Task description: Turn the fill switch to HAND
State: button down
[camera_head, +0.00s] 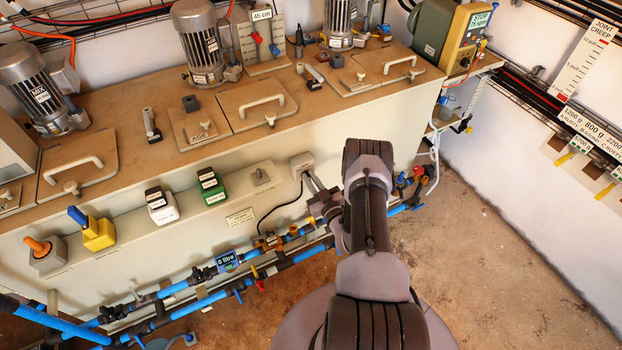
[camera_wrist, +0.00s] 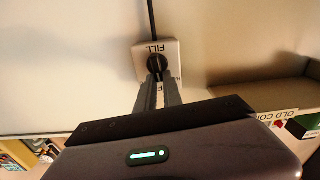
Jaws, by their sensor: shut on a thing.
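The fill switch (camera_head: 302,161) is a small pale box on the front face of the long cabinet, with a cable running down from it. In the wrist view, its box (camera_wrist: 174,53) shows upside down with a FILL label and a black round knob (camera_wrist: 155,64). My gripper (camera_head: 311,180) reaches the switch from the front. In the wrist view, my gripper's two fingers (camera_wrist: 158,84) are close together, shut on the knob's grip. The fingers hide part of the knob and a second label, so the position that the knob points to cannot be read.
To the left on the same cabinet face are a green switch box (camera_head: 211,186), a white one (camera_head: 161,206), a yellow one (camera_head: 97,233) and an orange knob (camera_head: 40,246). Blue pipes (camera_head: 180,288) run below. Bare floor (camera_head: 480,240) lies to the right.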

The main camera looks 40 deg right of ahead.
jog(key=n, duration=0.2)
jog(key=n+p, duration=0.1)
jog(key=n, duration=0.1)
jog(key=shift+a, duration=0.35)
jog(key=shift+w+a+f+n+p, duration=0.1)
jog(key=shift+a+f+n+p, duration=0.1)
jog(key=shift+n, duration=0.95)
jog(key=shift+a+f+n+p, duration=0.1)
jog(key=shift+f+n+p, duration=0.1)
jog(key=shift+n, duration=0.95)
jog(key=c, duration=1.5)
grip_release()
jog(key=p+v, duration=0.5)
jog(key=v, duration=1.2)
jog(key=shift+s+a+r, duration=0.1)
jog(key=shift+s+a, duration=0.05)
jog(key=shift+s, duration=0.05)
